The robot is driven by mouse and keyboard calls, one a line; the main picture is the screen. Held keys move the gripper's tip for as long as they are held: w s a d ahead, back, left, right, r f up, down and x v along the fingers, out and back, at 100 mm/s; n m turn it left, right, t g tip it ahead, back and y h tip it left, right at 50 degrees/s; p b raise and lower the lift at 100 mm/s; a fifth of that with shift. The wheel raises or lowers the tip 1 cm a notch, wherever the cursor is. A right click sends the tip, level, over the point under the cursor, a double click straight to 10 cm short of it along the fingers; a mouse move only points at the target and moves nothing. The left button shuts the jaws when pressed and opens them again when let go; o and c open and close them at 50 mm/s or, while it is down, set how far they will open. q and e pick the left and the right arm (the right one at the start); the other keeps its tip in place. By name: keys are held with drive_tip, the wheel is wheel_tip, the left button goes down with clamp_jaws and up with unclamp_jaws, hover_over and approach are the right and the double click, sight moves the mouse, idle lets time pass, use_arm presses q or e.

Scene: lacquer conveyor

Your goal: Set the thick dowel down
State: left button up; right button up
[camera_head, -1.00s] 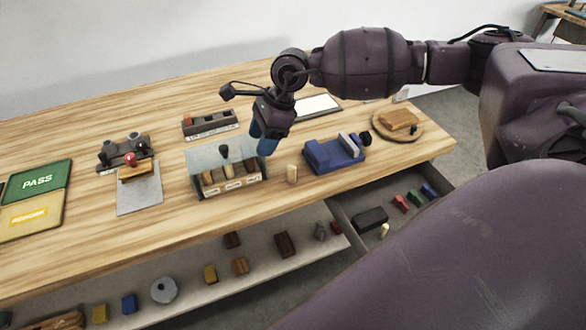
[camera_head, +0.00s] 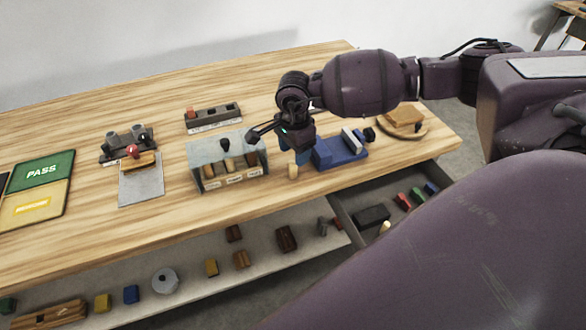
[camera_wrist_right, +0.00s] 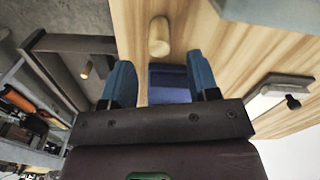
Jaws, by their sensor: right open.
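Whether a finger touches the dowel cannot be told. A second pale dowel (camera_head: 384,228) is in the open drawer and also shows in the wrist view (camera_wrist_right: 87,70). My left gripper is out of view.
A round board (camera_head: 421,133) with a wooden block is at the right. The drawer (camera_head: 345,212) holds a black block and coloured pieces. A shelf below the front edge (camera_head: 200,285) carries several parts. PASS and yellow mats lie far left. The table's left front is clear.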

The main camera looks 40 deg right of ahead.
sight(293, 162)
wheel_tip(293, 162, down, 5)
drive_tip(key=shift+a+f, duration=0.1)
clamp_jaws()
idle(0.4)
